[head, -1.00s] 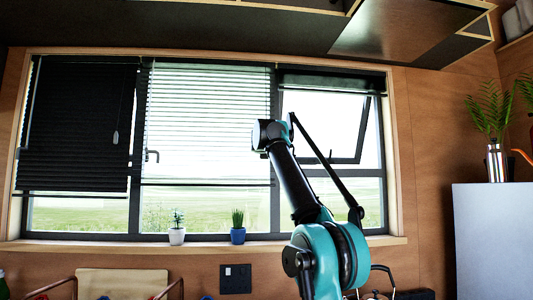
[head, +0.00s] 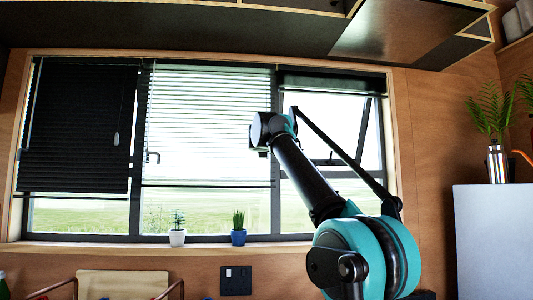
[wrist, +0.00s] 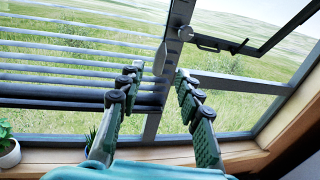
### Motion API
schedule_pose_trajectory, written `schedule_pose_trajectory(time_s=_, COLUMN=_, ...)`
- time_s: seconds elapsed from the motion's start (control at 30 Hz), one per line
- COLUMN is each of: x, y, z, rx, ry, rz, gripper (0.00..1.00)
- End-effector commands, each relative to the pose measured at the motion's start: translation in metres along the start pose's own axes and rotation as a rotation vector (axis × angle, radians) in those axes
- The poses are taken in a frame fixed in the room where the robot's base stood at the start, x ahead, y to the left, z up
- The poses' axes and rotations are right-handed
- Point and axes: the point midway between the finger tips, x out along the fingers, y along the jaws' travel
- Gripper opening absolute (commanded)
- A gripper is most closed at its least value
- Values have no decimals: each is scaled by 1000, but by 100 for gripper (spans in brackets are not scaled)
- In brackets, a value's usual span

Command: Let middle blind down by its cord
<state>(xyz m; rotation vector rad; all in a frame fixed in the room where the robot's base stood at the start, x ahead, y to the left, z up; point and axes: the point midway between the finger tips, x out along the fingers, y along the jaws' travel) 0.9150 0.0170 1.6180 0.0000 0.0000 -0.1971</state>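The middle blind (head: 207,120) hangs with slats spread and light showing between them. Its bottom rail (head: 207,185) is a little above the lower part of the window. In the wrist view its slats (wrist: 70,76) fill the left side. A small grey oval cord pull (wrist: 160,59) hangs by the window post, between my fingertips in the picture. I cannot tell whether it touches them. My gripper (wrist: 160,72) is open, its two fingers apart and pointing at the window. In the head view, my gripper is at the blind's right edge, mostly hidden by my wrist.
The left blind (head: 78,125) is dark and lowered, with its own pull (head: 116,139). The right blind (head: 330,82) is gathered at the top, over a tilted-open pane. Two potted plants (head: 177,236) (head: 238,236) stand on the sill (head: 130,247). A cabinet overhangs the window.

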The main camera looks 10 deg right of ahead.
Motion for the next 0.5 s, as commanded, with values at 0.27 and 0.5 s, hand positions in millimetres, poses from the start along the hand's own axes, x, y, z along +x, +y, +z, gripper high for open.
schedule_pose_trajectory(time_s=0.27, x=-34, y=0, z=0, rx=0, ry=0, rz=1, gripper=35)
schedule_pose_trajectory(time_s=0.5, x=-41, y=0, z=0, rx=0, ry=0, rz=1, gripper=35)
